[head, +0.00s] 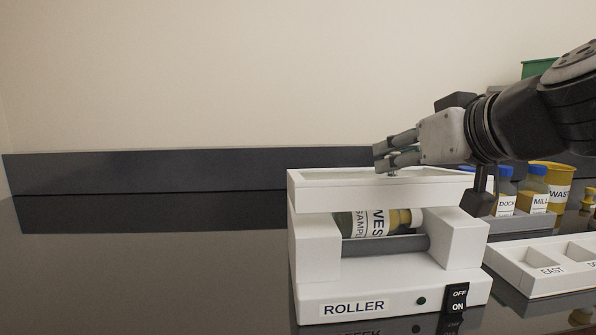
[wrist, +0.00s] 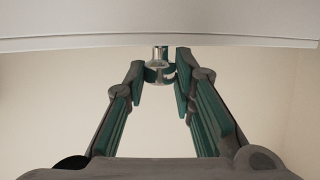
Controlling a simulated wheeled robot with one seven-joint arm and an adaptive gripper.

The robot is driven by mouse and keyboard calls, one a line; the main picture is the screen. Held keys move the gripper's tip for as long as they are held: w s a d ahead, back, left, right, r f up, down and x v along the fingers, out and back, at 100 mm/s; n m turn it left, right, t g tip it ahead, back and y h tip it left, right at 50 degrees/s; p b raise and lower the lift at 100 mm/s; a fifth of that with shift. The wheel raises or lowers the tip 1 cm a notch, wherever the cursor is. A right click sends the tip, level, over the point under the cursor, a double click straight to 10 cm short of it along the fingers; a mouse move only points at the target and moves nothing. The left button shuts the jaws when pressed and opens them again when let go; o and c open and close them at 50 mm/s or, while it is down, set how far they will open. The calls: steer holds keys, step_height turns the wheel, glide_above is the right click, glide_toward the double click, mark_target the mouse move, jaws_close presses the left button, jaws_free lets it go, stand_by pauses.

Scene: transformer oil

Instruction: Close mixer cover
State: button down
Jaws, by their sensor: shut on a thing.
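The white mixer (head: 325,290), labelled ROLLER, stands on the dark counter. Its white cover (head: 430,190) lies about level over the top of the body; I cannot tell whether it is fully seated. The cover's pale underside or edge fills the top of the wrist view (wrist: 160,25). My gripper (head: 388,160) is at the cover's top, with its fingers closed around a small metal knob (wrist: 158,68) on the cover. A bottle (head: 375,222) with a white label lies on its side on the grey roller under the cover.
A white tray (head: 520,262) with labelled compartments sits to the right. Several bottles with blue caps (head: 537,190) and a yellow waste container (head: 560,180) stand behind it. An OFF/ON switch (head: 456,298) is on the mixer's front. The counter at left is clear.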

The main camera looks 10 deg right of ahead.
mark_target(396, 177)
steer(key=shift+s+f+b, duration=0.2)
steer(key=shift+f+b, duration=0.4)
steer(key=shift+b, duration=0.45)
steer(key=s+f+b, duration=0.1)
steer(key=b, duration=0.2)
steer(key=shift+f, duration=0.3)
steer(key=c, duration=1.3)
jaws_free()
steer(key=shift+c, duration=0.2)
steer(key=shift+r, duration=0.1)
steer(key=v, duration=1.2)
steer(key=shift+a, duration=0.1)
